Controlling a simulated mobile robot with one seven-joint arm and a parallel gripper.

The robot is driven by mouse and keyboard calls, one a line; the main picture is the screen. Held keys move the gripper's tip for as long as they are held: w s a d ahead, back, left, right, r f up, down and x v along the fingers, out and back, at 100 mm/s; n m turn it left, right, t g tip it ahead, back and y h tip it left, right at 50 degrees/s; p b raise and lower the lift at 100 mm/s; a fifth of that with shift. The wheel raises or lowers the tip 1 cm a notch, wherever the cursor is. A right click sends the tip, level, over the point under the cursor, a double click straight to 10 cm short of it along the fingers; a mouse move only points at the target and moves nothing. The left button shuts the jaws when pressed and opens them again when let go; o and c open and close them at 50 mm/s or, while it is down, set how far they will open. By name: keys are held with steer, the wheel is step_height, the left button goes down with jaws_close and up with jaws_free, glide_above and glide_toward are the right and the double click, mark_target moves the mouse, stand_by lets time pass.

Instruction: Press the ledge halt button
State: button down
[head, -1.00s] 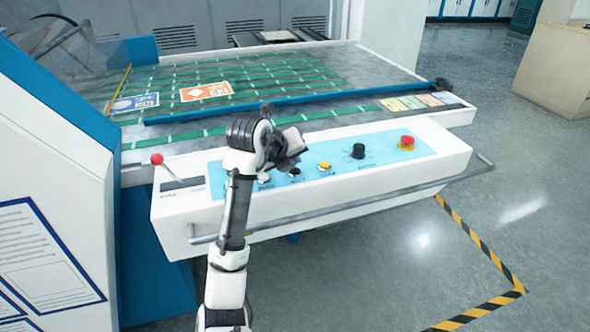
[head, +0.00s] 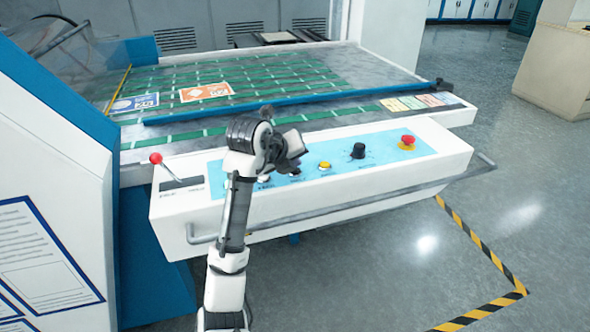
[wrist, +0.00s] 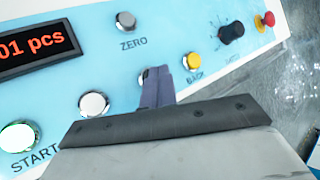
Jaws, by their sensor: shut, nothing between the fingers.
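A red mushroom button (head: 408,140) on a yellow base stands at the right end of the blue control panel on the machine's front ledge. It shows small in the wrist view's top right corner (wrist: 265,20). My gripper (wrist: 158,84) is shut and empty. Its fingertips are over the panel's middle, left of the yellow button (wrist: 194,60), and partly cover a pale button behind them. Whether they touch it I cannot tell. In the head view my arm's end (head: 288,150) is over the panel, well left of the red button.
Between my gripper and the red button are the yellow button (head: 324,167) and a black knob (head: 358,151). A red-knobbed lever (head: 156,159) is at the left. A metal rail (head: 350,205) runs along the ledge front. A blue bar (head: 300,101) lies behind the panel.

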steer(key=shift+f+b, duration=0.35)
steer(key=shift+f, duration=0.05)
stand_by(0.4)
steer(key=shift+r, duration=0.1)
steer(key=shift+r+p, duration=0.5)
steer(key=shift+r, duration=0.25)
steer(key=shift+r+p, duration=1.65)
steer(key=shift+r, duration=0.9)
steer(key=shift+f, duration=0.1)
